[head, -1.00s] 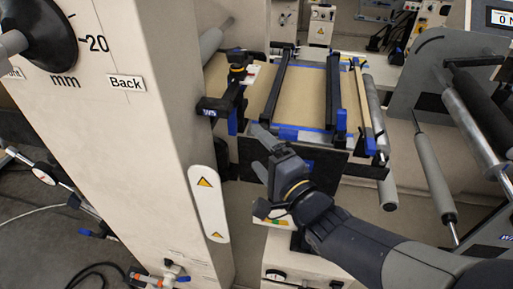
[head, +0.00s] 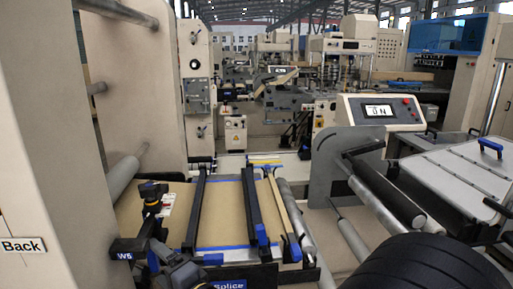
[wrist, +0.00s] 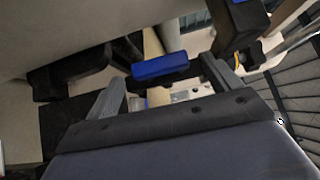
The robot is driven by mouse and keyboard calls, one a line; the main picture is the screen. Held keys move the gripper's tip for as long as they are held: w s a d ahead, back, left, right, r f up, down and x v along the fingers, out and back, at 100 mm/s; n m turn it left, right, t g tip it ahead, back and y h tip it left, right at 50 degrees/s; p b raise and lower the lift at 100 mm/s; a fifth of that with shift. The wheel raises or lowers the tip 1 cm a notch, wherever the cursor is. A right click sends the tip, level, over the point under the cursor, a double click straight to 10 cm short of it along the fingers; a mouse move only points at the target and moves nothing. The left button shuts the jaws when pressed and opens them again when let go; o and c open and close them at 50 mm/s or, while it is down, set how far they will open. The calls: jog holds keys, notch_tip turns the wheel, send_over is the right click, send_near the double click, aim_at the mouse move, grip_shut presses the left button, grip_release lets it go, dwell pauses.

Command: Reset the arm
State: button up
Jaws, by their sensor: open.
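My gripper (head: 182,272) shows only in part at the bottom edge of the head view, just below the splice table (head: 222,212) and beside the black clamp marked W5 (head: 128,249). In the wrist view my gripper (wrist: 163,72) has its two grey fingers apart, with nothing held between them. A blue-ended black part (wrist: 165,68) shows beyond the gap between the fingers; I cannot tell whether a finger touches it. Most of my arm is hidden or out of the head view.
Two black bars (head: 252,205) with blue ends cross the brown web on the table. A beige upright (head: 40,150) stands close on the left.

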jog(key=shift+x, duration=1.2)
jog(key=shift+w+r+p, duration=0.1)
jog(key=shift+w+p, duration=0.05)
jog(key=shift+p, duration=0.4)
jog(key=shift+w, duration=0.1)
jog(key=shift+f, duration=0.2)
